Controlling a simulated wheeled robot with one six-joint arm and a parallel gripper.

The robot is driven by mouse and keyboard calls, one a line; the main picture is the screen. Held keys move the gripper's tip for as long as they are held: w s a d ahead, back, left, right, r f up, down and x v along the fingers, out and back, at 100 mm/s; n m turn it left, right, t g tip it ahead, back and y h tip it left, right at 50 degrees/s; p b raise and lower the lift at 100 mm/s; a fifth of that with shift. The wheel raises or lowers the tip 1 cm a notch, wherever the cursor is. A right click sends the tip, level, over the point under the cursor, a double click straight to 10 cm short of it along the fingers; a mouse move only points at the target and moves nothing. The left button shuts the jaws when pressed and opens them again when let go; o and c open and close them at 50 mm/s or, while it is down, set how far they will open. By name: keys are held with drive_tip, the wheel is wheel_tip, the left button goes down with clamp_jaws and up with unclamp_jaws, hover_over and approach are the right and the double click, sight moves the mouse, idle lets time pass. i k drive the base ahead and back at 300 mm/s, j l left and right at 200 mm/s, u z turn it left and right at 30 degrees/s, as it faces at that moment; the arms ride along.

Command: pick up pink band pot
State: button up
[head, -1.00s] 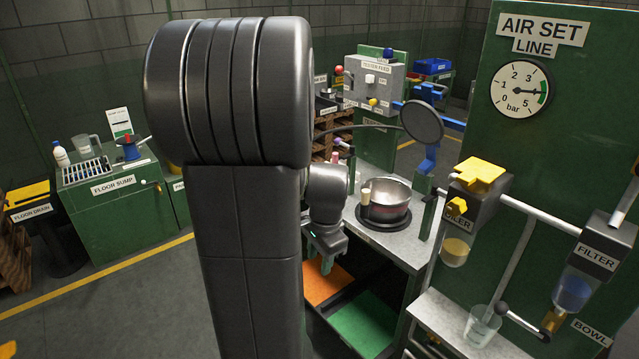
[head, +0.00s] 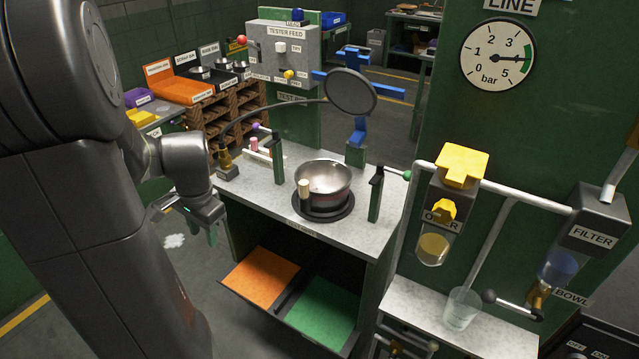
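A steel pot with a dark pinkish-red band low on its wall (head: 323,185) stands upright on a round black base (head: 347,209) on the grey bench. A tan cylinder (head: 304,193), perhaps its handle, stands at its front left. My gripper (head: 180,212) hangs at the left, beyond the bench's left end in the picture and well apart from the pot.
Two dark upright posts (head: 375,193) (head: 277,158) flank the pot. A brass fitting with a hose (head: 228,168) stands on the bench's left. Orange (head: 260,277) and green (head: 322,308) panels lie below the front.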

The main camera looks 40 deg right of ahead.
sight(329, 181)
drive_tip(key=i+z, duration=0.2)
drive_tip(key=z, duration=0.25)
drive_tip(key=i+z, duration=0.25)
drive_tip(key=z, duration=0.2)
drive_tip(key=i+j+z, duration=0.15)
drive_tip(key=z, duration=0.25)
drive_tip(key=i+j+z, duration=0.15)
drive_tip(key=i+z, duration=0.2)
drive_tip(key=z, duration=0.15)
